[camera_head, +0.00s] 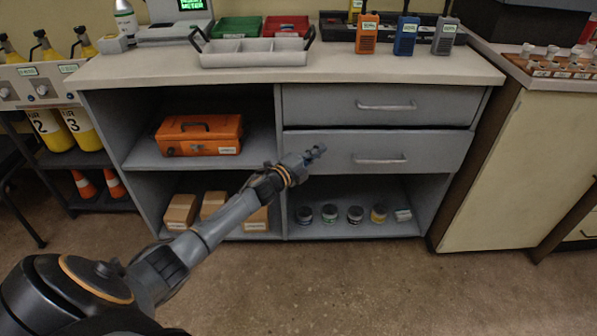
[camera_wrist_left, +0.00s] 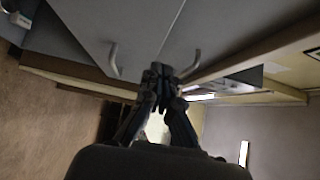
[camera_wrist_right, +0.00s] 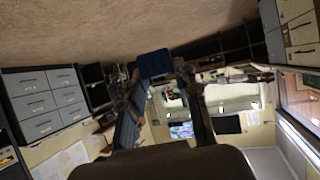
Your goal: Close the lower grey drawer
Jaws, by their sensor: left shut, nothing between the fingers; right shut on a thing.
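The lower grey drawer (camera_head: 430,148) is under the upper grey drawer (camera_head: 430,104) in the console. Its front stands slightly forward, with a dark gap above it. Its bar handle (camera_head: 380,160) is clear. My left gripper (camera_head: 318,152) is shut and empty, in front of the left part of the lower drawer; I cannot tell whether it touches. In the left wrist view, the shut fingertips (camera_wrist_left: 160,72) show against the drawer fronts, between the lower handle (camera_wrist_left: 113,60) and the upper handle (camera_wrist_left: 190,63). My right gripper (camera_wrist_right: 155,70) is shut on a blue thing (camera_wrist_right: 155,62), away from the console.
The countertop (camera_head: 240,77) carries a grey tray (camera_head: 252,60) and several radios (camera_head: 405,36). An orange toolbox (camera_head: 198,135) sits on the left shelf. Small jars (camera_head: 330,213) stand below the drawers. A beige cabinet (camera_head: 510,175) stands to the right. The floor in front is clear.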

